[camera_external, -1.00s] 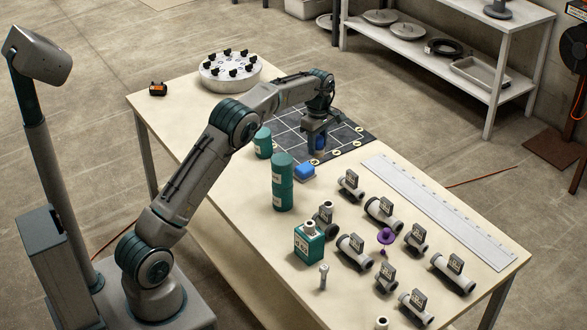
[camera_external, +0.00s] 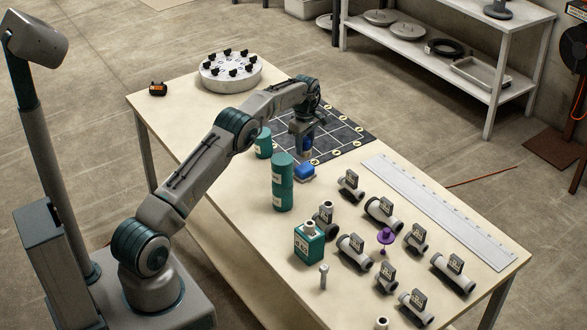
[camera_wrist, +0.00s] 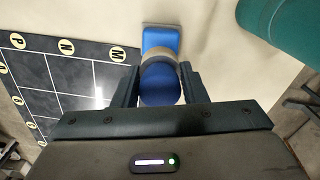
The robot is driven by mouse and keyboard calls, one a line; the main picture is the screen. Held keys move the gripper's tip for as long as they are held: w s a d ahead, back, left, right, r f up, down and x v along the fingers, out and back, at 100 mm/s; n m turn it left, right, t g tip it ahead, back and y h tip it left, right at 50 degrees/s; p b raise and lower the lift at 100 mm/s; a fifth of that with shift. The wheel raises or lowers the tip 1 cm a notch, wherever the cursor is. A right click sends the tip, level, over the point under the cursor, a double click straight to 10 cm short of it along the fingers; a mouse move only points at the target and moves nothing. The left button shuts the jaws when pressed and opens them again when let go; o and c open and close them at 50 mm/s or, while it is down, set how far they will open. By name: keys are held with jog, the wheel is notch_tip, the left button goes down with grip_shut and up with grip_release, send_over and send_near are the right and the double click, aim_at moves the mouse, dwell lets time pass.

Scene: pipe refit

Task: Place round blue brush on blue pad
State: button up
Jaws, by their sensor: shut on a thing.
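The round blue brush (camera_wrist: 160,85) is between the two fingers of my gripper (camera_wrist: 158,80) in the wrist view. It has a blue rounded top with a tan-grey band beyond it. My gripper (camera_external: 305,153) is shut on the brush, close to the far side of the blue pad (camera_external: 305,174) in the external view. The pad is a small blue block on the table; it also shows in the wrist view (camera_wrist: 161,38), just beyond the brush and partly hidden by it. I cannot tell whether the brush touches the pad.
A dark gridded board (camera_external: 345,137) with lettered round markers lies beside the pad. Teal cylinders (camera_external: 283,185) stand near it, one stack tall. Several pipe fittings (camera_external: 383,210) and a long white ruler (camera_external: 435,208) fill the right part. A round white holder (camera_external: 230,72) stands at the back left.

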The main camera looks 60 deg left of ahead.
aim_at(305, 154)
notch_tip(305, 154, down, 3)
jog(key=shift+f+p, duration=0.2)
jog(key=shift+p, duration=0.35)
jog(key=shift+f, duration=0.1)
jog(key=shift+f+b, duration=0.55)
jog(key=o, duration=1)
jog(key=shift+r, duration=0.15)
